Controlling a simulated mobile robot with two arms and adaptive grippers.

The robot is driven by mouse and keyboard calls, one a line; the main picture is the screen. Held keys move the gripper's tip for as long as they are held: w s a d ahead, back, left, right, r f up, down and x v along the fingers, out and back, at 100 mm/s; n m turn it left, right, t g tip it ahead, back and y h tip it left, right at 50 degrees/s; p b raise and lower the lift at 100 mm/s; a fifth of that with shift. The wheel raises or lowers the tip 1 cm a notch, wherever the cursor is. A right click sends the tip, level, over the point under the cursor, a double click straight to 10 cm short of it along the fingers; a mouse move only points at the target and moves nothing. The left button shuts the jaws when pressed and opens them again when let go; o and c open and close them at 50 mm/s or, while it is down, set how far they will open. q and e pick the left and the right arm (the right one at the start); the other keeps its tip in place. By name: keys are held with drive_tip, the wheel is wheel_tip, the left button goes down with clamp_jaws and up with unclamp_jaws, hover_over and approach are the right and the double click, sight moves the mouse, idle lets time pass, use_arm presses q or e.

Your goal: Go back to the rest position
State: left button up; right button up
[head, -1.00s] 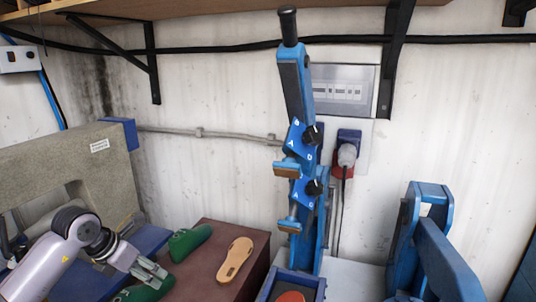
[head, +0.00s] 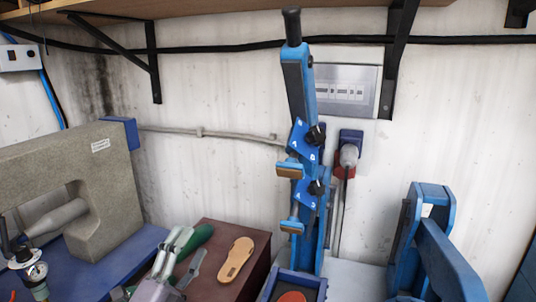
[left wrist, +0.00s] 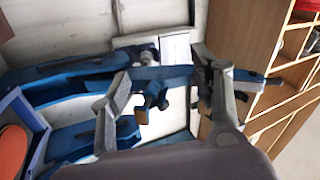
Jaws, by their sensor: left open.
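My left gripper (head: 190,243) is low in the head view, in front of the brown-red block, with its fingers apart and pointing up and away. Nothing shows between them. In the left wrist view its two fingers (left wrist: 160,72) stand apart, with blue machine parts behind them. A green shoe form (head: 202,236) lies on the block, partly hidden by the fingers. A tan sole (head: 236,260) lies to the right of the gripper. My right gripper is in neither view.
A tall blue lever press (head: 308,222) stands right of the block, with a blue tray (head: 317,284) holding an orange-red piece at its foot. Another blue machine (head: 432,240) is at the right. A beige sewing machine (head: 100,185) is at the left. A shelf (head: 215,10) hangs above.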

use_arm(q)
drive_tip(key=s+a+f+n+g+y, duration=0.45)
drive_tip(key=f+n, duration=0.35)
drive_tip(key=f, duration=0.2)
drive_tip(key=s+a+f+n+g+y, duration=0.4)
drive_tip(key=s+a+f+n+y, duration=0.15)
drive_tip(key=f+n, duration=0.35)
drive_tip(key=s+d+f+g+h, duration=0.1)
drive_tip(key=s+d+f+g, duration=0.2)
drive_tip(key=s, duration=0.4)
drive_tip(key=s+d+f+n+g+h, duration=0.1)
drive_tip(key=s+f+g, duration=0.2)
drive_tip(key=s+f, duration=0.25)
drive_tip(key=s+d+f+g, duration=0.2)
drive_tip(key=s+f+g, duration=0.1)
drive_tip(key=s, duration=0.4)
wheel_tip(320, 180, down, 26)
drive_tip(key=g, duration=0.1)
drive_tip(key=s+a+f, duration=0.1)
drive_tip(key=s+f, duration=0.7)
drive_tip(key=s, duration=0.1)
drive_tip(key=s+a+f+g, duration=0.1)
drive_tip(key=s+a+f, duration=0.1)
drive_tip(key=s+f, duration=0.6)
drive_tip(key=shift+s+a+f, duration=0.3)
drive_tip(key=shift+s, duration=0.1)
